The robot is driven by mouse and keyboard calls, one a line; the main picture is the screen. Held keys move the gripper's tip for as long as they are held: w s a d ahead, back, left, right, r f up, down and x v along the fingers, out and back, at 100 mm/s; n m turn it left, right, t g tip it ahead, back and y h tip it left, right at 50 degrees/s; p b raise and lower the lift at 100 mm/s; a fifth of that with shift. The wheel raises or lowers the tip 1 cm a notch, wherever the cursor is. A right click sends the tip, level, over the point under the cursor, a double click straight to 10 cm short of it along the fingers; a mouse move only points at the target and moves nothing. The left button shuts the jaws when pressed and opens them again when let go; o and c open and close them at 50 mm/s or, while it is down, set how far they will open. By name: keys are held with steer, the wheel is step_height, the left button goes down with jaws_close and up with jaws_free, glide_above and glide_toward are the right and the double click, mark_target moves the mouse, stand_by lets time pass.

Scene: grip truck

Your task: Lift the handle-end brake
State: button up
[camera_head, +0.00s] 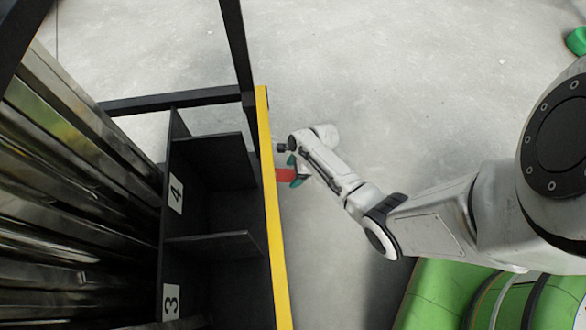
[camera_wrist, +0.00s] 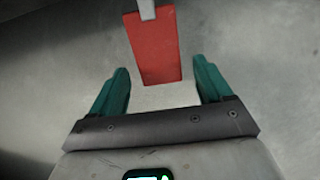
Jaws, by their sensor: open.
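The brake shows as a flat red piece (camera_wrist: 155,47) in the wrist view, with a pale grey bar (camera_wrist: 146,9) at its far end. In the head view the red piece (camera_head: 286,174) sticks out to the right of the yellow edge of the black rack. My gripper (camera_wrist: 163,82) is open, with one teal finger on each side of the red piece's near end. The near end lies about level with the fingertips, and I see gaps on both sides. In the head view my gripper (camera_head: 298,171) is partly hidden by my wrist.
The black rack (camera_head: 208,190) with compartments labelled 3 and 4 stands at left, edged by a yellow bar (camera_head: 275,235). Shiny metal profiles (camera_head: 70,180) fill the far left. Grey floor (camera_head: 400,80) is open beyond my arm. A green object (camera_head: 577,41) is at the upper right.

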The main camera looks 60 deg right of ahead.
steer(key=shift+w+f, duration=0.1)
steer(key=shift+f, duration=0.2)
steer(key=shift+a, duration=0.1)
jaws_close()
steer(key=shift+r, duration=0.1)
stand_by(0.5)
